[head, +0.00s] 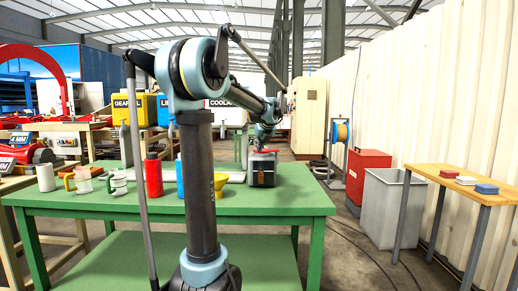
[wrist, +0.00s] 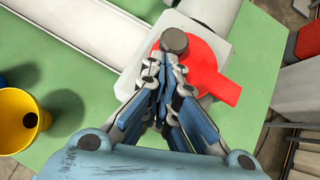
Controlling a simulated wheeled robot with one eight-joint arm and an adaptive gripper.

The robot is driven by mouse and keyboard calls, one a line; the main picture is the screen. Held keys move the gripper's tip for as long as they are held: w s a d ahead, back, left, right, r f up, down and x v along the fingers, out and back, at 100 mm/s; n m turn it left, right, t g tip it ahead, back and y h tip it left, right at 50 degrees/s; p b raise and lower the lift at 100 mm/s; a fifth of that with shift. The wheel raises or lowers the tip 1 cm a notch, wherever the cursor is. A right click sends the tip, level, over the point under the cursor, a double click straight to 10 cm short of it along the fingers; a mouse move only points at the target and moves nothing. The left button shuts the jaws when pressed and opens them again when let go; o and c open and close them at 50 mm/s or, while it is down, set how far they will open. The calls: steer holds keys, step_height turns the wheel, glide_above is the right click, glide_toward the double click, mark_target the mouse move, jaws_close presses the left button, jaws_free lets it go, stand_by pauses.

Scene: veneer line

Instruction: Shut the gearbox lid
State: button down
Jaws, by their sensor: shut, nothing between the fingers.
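The gearbox (head: 262,172) is a dark box with a pale top, standing at the right part of the green table. Its red lid (head: 264,151) shows as a thin strip on top. In the wrist view the lid (wrist: 205,65) is a red disc with a tab toward the lower right, over the pale gearbox top (wrist: 130,78). A round dark knob (wrist: 174,40) is at the disc's upper left. My gripper (wrist: 157,62) is shut and empty, its fingertips over the lid beside the knob. I cannot tell whether they touch, or whether the lid is fully down.
A yellow funnel-like cup (wrist: 24,118) stands left of the gearbox on the green table (head: 120,207). A red cylinder (head: 153,178) and several mugs are farther left. A grey bin (head: 388,205) and wooden side table (head: 470,183) stand right, beyond a floor gap.

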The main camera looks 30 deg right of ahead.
steer(key=shift+s, duration=0.1)
steer(key=s, duration=0.1)
steer(key=s+a, duration=0.1)
steer(key=s, duration=0.2)
steer(key=shift+a+r, duration=0.1)
steer(key=shift+a, duration=0.3)
steer(key=a+v, duration=0.1)
steer(key=v, duration=0.8)
steer(key=s+a+f+n+g+y, duration=0.1)
steer(key=a+f+n, duration=0.45)
steer(key=a, duration=0.35)
steer(key=s+a+f+n+g+y, duration=0.1)
steer(key=s+a+f+n, duration=0.1)
steer(key=a+f+n, duration=0.5)
steer(key=s+a+f+n+g+y, duration=0.15)
steer(key=a+n, duration=0.35)
steer(key=a, duration=0.6)
steer(key=s+a+f+n+g+h, duration=0.1)
steer(key=s+a+f+n, duration=0.5)
steer(key=s+f+n, duration=0.3)
steer(key=s+a+f+n+g, duration=0.2)
steer(key=s+a+f+n, duration=0.5)
steer(key=f+n, duration=0.5)
steer(key=shift+s+a+f+h, duration=0.2)
steer(key=shift+s+h, duration=0.15)
steer(key=shift+s, duration=0.9)
